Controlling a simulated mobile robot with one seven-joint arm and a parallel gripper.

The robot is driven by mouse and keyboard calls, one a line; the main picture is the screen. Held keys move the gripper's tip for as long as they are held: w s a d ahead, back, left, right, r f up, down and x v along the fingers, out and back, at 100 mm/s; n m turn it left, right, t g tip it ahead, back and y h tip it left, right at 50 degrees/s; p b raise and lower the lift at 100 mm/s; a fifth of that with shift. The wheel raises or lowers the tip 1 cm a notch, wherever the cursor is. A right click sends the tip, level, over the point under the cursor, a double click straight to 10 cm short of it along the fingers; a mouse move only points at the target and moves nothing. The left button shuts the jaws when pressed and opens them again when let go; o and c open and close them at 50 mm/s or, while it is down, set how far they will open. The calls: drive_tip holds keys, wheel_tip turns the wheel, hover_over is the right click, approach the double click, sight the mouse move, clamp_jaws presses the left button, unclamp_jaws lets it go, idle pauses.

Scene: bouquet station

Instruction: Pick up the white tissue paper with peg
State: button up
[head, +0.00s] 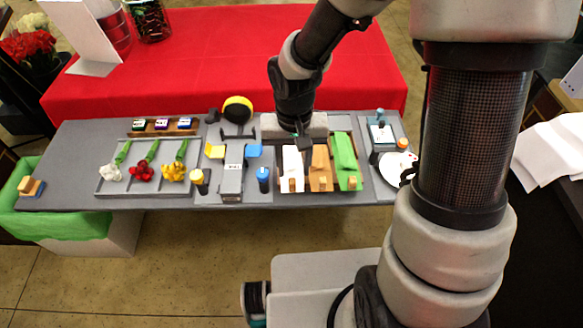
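The white tissue paper (291,161) lies in the leftmost slot of a three-slot holder on the grey table in the head view. Its wooden peg (292,185) sits at the near end of the paper. My gripper (303,142) points down at the far end of the holder, close to the far right corner of the white paper. It is small and dark here, so I cannot tell whether the fingers are open or touch anything.
A brown paper (320,166) and a green paper (345,160), each with a peg, lie just right of the white one. A blue-capped bottle (263,179) stands close on its left. Flowers in a tray (120,192) lie farther left. A white plate (392,167) is at the right.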

sight(292, 179)
wheel_tip(292, 179, down, 5)
drive_tip(key=shift+w+a+r, duration=0.1)
drive_tip(key=shift+w+a, duration=0.05)
clamp_jaws()
